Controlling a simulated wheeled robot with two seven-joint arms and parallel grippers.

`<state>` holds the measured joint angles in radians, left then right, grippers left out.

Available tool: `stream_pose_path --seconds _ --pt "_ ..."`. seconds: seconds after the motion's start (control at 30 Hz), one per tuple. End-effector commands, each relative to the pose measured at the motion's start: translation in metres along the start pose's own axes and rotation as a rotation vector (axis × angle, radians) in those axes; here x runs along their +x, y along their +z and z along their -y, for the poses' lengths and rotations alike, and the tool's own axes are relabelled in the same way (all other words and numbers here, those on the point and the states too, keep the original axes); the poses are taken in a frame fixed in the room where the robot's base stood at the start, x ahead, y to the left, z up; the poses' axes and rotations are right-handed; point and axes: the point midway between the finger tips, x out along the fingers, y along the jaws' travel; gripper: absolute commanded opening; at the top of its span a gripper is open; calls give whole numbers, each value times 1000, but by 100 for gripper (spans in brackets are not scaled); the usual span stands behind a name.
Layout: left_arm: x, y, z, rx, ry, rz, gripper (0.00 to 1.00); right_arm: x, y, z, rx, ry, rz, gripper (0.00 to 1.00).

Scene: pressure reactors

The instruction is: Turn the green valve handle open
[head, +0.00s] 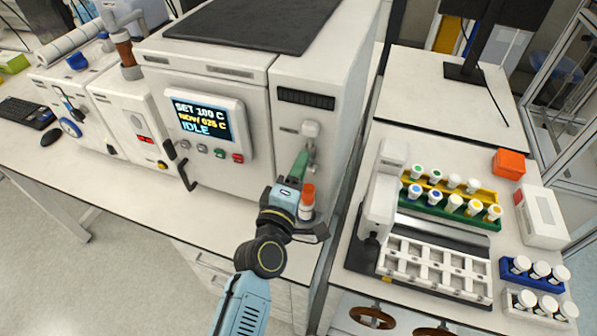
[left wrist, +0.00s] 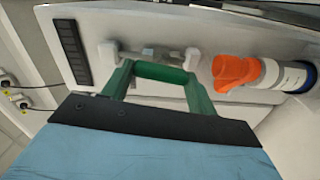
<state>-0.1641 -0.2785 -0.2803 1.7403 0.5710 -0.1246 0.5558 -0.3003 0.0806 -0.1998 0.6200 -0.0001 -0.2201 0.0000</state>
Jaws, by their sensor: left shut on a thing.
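The green valve handle (head: 300,163) is on the front of the white reactor, below a pale valve mount (head: 311,131). In the left wrist view the handle's green bar (left wrist: 160,72) lies crosswise in front of the jaws, close to the metal valve stem (left wrist: 165,54). My left gripper (head: 293,181) reaches up from below and is shut on the handle. Its blue body covers the near end of the handle in the head view. My right gripper is not in view.
An orange-capped bottle (head: 307,203) stands close beside my left gripper; its cap (left wrist: 235,72) also shows in the left wrist view. The reactor screen (head: 200,119) reads SET 100 C and IDLE. A side bench holds vial racks (head: 450,222) and an orange box (head: 508,164).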

Motion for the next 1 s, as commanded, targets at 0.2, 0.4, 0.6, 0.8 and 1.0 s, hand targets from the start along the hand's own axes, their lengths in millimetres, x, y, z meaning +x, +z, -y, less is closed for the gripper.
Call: stream_pose_path --seconds 0.2,0.4,0.6,0.8,1.0 --pt "0 0 0 -100 1 -2 35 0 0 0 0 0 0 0" --pt "0 0 0 -142 1 -1 35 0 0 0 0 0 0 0" --pt "0 0 0 -155 1 -1 35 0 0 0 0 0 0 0" --pt "0 0 0 -156 1 -1 35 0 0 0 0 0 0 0" --pt "0 0 0 -155 1 -1 75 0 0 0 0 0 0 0"
